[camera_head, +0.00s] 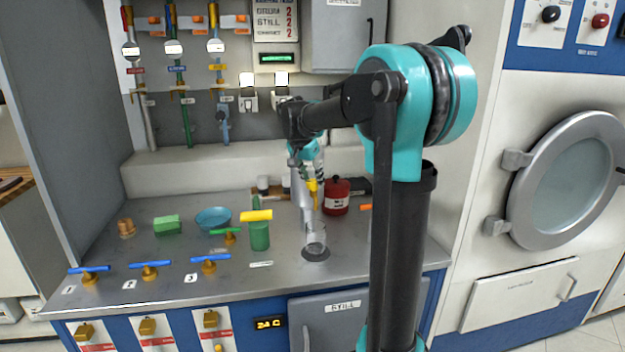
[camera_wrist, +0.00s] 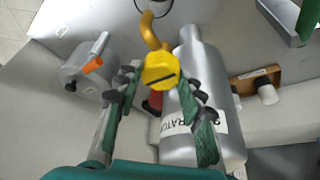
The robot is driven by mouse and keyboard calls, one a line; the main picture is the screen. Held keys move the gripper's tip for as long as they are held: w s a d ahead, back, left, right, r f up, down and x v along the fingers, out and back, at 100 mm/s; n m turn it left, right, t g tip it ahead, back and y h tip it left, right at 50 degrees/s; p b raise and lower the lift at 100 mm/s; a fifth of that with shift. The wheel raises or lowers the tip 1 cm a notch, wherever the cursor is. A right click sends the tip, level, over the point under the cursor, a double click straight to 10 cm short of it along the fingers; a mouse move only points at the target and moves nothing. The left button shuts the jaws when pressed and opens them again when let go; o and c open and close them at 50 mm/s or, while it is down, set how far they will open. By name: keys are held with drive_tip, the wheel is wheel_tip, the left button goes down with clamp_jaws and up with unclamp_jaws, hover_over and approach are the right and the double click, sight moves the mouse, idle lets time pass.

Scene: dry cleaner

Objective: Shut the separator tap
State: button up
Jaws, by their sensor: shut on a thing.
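The separator (camera_head: 303,198) is a slim silver vessel at the back of the metal counter. In the wrist view its silver body (camera_wrist: 192,72) carries a white label partly hidden by a finger. The yellow tap (camera_wrist: 160,70) has a faceted knob with a dark line running nearly crosswise, and a curved yellow spout. It also shows in the head view (camera_head: 313,192), just below my gripper (camera_head: 304,158). My gripper in the wrist view (camera_wrist: 160,88) is shut on the tap, one finger on each side of the knob. A clear glass (camera_head: 316,238) stands below the spout.
A red can (camera_head: 336,196) stands close right of the separator. A green jar with a yellow top (camera_head: 259,232) stands to its left. Blue-handled valves (camera_head: 150,268) line the front edge. A grey canister with an orange part (camera_wrist: 85,68) shows in the wrist view.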

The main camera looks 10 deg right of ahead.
drive_tip(key=o, duration=1.2)
drive_tip(key=shift+c, duration=0.2)
drive_tip(key=v, duration=1.2)
drive_tip(key=shift+d, duration=0.1)
drive_tip(key=s+d+f+n+y, duration=0.1)
drive_tip(key=s+f+n, duration=0.2)
drive_tip(key=s+f, duration=0.6)
drive_tip(key=s+d+f+n+y, duration=0.1)
drive_tip(key=s+f+n, duration=0.2)
drive_tip(key=s+f, duration=0.6)
drive_tip(key=s+d+f+n+t+y, duration=0.1)
drive_tip(key=s+f+n, duration=0.2)
drive_tip(key=s+f, duration=0.7)
wheel_tip(320, 180, down, 5)
drive_tip(key=shift+d+f, duration=0.15)
drive_tip(key=shift+d, duration=0.2)
